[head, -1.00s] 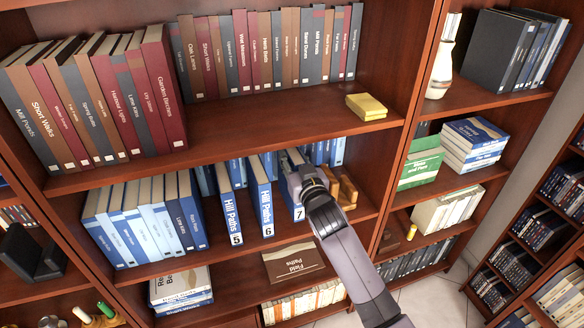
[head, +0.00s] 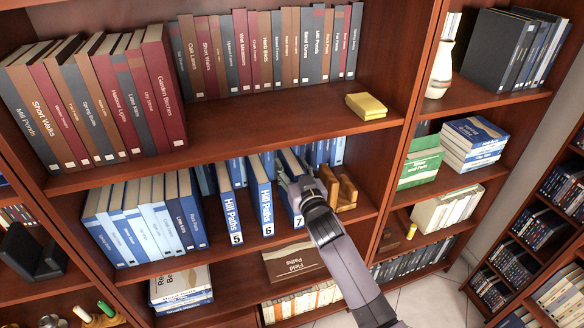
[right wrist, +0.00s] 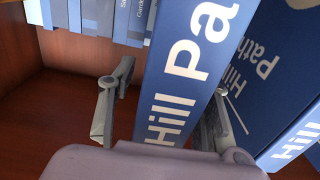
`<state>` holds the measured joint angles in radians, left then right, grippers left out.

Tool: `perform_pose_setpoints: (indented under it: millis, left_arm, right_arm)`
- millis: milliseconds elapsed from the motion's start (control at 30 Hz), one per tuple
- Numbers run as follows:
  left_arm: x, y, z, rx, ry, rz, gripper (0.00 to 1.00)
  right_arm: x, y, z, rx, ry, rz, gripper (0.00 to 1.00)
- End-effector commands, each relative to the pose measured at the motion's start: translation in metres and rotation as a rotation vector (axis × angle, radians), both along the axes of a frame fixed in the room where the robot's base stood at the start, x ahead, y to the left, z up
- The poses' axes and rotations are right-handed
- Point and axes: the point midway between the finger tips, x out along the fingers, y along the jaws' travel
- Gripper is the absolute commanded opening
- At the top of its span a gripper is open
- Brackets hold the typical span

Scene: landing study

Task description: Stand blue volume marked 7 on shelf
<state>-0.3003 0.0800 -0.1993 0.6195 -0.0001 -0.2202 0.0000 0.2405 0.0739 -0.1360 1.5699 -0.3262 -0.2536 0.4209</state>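The blue volume marked 7 (head: 297,217) stands on the middle shelf (head: 190,265), just right of the blue volume marked 6 (head: 264,205). Its spine faces out, with its lower edge about in line with volumes 5 and 6. My right gripper (head: 300,188) is at its spine and hides part of it. In the right wrist view, volume 7 (right wrist: 190,80) lies between the two fingers of my right gripper (right wrist: 165,105). A gap shows between one finger and the book; the other finger is close beside it, contact unclear. My left gripper is out of view.
The blue volume marked 5 (head: 231,205) stands left of volume 6. A wooden bookend (head: 346,192) is close to the right of my gripper. More blue books (head: 140,220) fill the shelf's left part.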

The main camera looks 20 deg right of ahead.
Motion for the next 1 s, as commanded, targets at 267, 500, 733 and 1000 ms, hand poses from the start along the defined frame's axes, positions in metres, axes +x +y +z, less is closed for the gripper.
perform_pose_setpoints:
  millis: [267,500,733,1000]
  left_arm:
    - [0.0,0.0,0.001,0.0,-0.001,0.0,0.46]
    - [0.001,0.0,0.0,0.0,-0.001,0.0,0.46]
    - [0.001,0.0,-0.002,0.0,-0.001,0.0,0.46]
    - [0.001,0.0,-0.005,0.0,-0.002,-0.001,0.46]
  right_arm:
    - [0.0,0.0,0.001,-0.001,0.0,0.0,0.46]
    - [-0.027,-0.001,0.001,-0.001,0.0,0.0,0.46]
    - [-0.078,-0.003,0.0,0.001,0.001,0.0,0.46]
    - [-0.115,-0.004,0.002,0.0,0.0,0.0,0.46]
